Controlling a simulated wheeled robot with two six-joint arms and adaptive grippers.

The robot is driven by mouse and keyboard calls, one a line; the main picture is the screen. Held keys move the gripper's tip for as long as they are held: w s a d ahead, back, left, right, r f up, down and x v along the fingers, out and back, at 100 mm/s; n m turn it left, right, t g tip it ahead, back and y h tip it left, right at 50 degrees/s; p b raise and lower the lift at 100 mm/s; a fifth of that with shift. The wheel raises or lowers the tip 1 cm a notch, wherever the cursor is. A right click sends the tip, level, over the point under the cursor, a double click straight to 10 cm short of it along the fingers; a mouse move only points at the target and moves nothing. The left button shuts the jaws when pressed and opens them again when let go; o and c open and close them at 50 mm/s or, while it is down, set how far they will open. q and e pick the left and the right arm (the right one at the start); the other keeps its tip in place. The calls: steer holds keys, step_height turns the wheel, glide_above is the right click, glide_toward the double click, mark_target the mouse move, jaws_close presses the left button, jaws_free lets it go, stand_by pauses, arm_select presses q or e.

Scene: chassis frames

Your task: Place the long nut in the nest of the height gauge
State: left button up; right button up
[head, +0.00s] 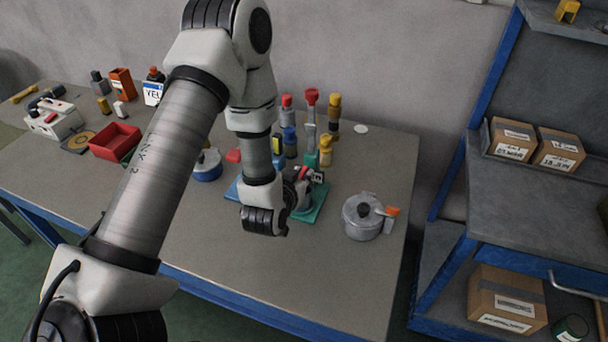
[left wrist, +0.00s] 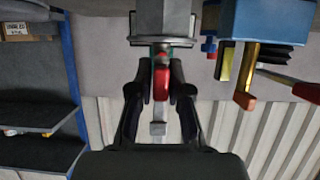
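My left gripper (head: 302,186) is low over the right part of the table, beside a green base (head: 318,200). In the left wrist view its black fingers (left wrist: 160,88) converge on a narrow red-and-silver piece (left wrist: 160,84) and appear shut on it. I cannot tell whether this piece is the long nut. A grey block (left wrist: 162,20) is just beyond the fingertips. A small black part with a white mark (head: 319,177) is by the gripper in the head view. The arm hides part of this area, and I cannot clearly identify the height gauge or its nest. My right gripper is out of view.
A silver round pot-like thing (head: 360,217) with an orange tab is right of the gripper. Several tall coloured pieces, one red-topped (head: 311,97), stand behind it. A red bin (head: 114,141) is at left. The front table strip is clear. A shelf unit (head: 530,195) stands at right.

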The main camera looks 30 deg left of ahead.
arm_select(q)
steer(key=shift+o, duration=0.7)
steer(key=shift+s+r, duration=0.1)
steer(key=shift+s, duration=0.1)
steer(key=shift+s, duration=0.1)
steer(key=v, duration=0.3)
steer(key=shift+s+r, duration=0.15)
steer(key=shift+r, duration=0.15)
steer(key=p+v, duration=0.8)
steer(key=p, duration=0.2)
steer(key=shift+s+f+p, duration=0.15)
steer(key=shift+s+p, duration=0.05)
steer(key=shift+p, duration=0.2)
